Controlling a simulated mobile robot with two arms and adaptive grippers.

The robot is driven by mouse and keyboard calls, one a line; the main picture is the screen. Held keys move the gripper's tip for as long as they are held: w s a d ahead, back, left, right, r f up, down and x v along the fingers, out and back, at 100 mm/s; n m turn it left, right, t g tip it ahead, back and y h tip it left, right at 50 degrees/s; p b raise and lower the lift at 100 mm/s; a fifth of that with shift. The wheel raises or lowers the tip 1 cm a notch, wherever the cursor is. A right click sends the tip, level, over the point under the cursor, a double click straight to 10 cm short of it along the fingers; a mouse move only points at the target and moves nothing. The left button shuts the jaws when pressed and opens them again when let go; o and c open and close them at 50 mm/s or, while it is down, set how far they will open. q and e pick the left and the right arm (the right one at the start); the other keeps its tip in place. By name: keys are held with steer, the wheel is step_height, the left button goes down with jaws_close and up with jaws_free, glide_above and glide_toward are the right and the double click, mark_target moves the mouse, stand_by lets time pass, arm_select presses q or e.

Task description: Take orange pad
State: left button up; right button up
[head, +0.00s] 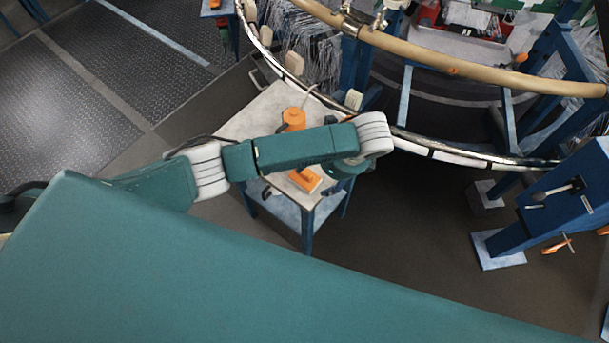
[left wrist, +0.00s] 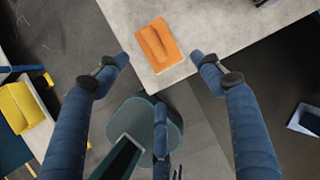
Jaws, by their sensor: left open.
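The orange pad (left wrist: 158,44) lies flat near the edge of a light grey table top (left wrist: 210,22) in the left wrist view. It also shows in the head view (head: 304,180), just below my left forearm. My left gripper (left wrist: 160,59) is open and empty. Its two blue fingers point toward the table, one on each side of the pad's near end in the picture, apart from it. In the head view the forearm and wrist cross over the small table (head: 262,117), and I cannot make out the fingertips. My right gripper is not in view.
An orange spool-like object (head: 294,119) stands on the same table behind my forearm. The loom's curved rail (head: 450,155) passes close by the wrist. A blue stand (head: 545,205) is at the right. A yellow object (left wrist: 20,107) is at the left in the wrist view.

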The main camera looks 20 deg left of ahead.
mark_target(312, 178)
arm_select(q)
steer(key=shift+w+p+x, duration=0.15)
steer(key=shift+p+x, duration=0.1)
steer(key=shift+x, duration=1.5)
steer(key=shift+w+p+x, duration=0.15)
steer(key=shift+p+x, duration=0.05)
steer(key=shift+x, duration=1.55)
steer(key=shift+s, duration=0.1)
jaws_close()
steer(key=shift+s, duration=0.15)
